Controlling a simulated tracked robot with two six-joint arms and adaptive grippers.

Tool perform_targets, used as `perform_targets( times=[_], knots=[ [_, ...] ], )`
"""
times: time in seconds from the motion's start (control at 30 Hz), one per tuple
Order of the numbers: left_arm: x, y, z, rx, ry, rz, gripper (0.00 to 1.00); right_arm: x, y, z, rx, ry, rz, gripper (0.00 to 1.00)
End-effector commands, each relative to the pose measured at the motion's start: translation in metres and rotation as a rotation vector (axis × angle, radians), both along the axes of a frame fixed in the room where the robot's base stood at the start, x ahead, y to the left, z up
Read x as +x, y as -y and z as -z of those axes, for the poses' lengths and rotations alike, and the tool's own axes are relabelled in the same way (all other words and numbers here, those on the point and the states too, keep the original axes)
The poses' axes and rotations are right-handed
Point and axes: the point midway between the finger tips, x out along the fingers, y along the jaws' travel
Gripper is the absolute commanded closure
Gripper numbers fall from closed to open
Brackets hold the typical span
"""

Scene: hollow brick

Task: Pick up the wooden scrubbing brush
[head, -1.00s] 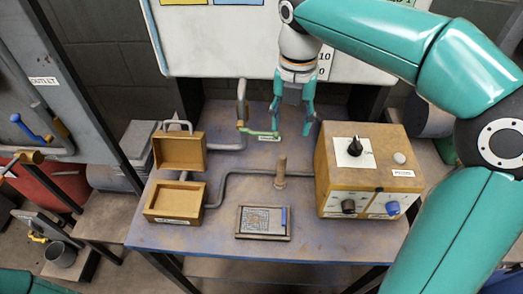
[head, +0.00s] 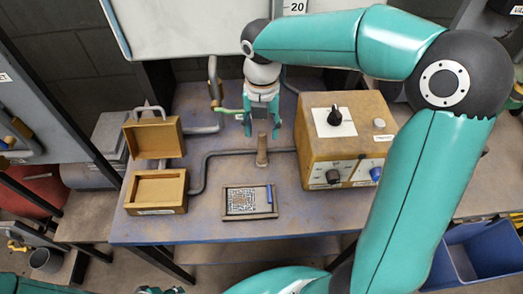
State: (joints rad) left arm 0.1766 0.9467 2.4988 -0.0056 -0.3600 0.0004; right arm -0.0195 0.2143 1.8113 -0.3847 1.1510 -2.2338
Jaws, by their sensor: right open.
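My right gripper (head: 262,129) is open and empty, its teal fingers pointing down over the back middle of the workbench (head: 225,160). Just in front of it, a brown wooden piece (head: 262,152) stands upright on the bench like a short handle. It has a wider foot, and its top shows close to the gap between the fingertips. I see no bristles, so I cannot tell whether it is the scrubbing brush. Nothing else in view is clearly a brush.
An open wooden case (head: 153,140) stands at left. A control box (head: 320,150) with knobs stands at right. A framed patterned plate (head: 249,201) lies in front. Grey pipe (head: 222,153) runs along the bench, and a green lever (head: 229,111) is by my gripper. A blue bin (head: 485,250) is at lower right.

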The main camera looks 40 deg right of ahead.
Motion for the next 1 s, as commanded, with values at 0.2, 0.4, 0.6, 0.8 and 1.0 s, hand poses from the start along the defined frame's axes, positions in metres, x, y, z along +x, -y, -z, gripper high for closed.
perform_targets(
  times=[0.2,0.4,0.6,0.8,1.0],
  knots=[
    [0.000,0.000,-0.002,0.000,0.000,0.000,0.60,0.003,0.004,0.028,0.000,-0.007,0.000,0.48],
    [0.000,0.000,-0.001,0.000,0.000,0.000,0.60,0.004,0.004,0.048,0.000,-0.003,0.000,0.48],
    [0.000,0.000,-0.001,0.000,0.000,0.000,0.60,0.005,0.004,0.049,0.000,0.000,0.000,0.48],
    [0.000,0.000,-0.001,0.000,0.000,0.000,0.60,0.005,0.004,0.049,0.000,0.000,0.000,0.75],
    [0.000,0.000,-0.001,0.000,0.000,0.000,0.60,0.005,0.004,0.049,0.000,0.000,0.000,1.00]
  ],
)
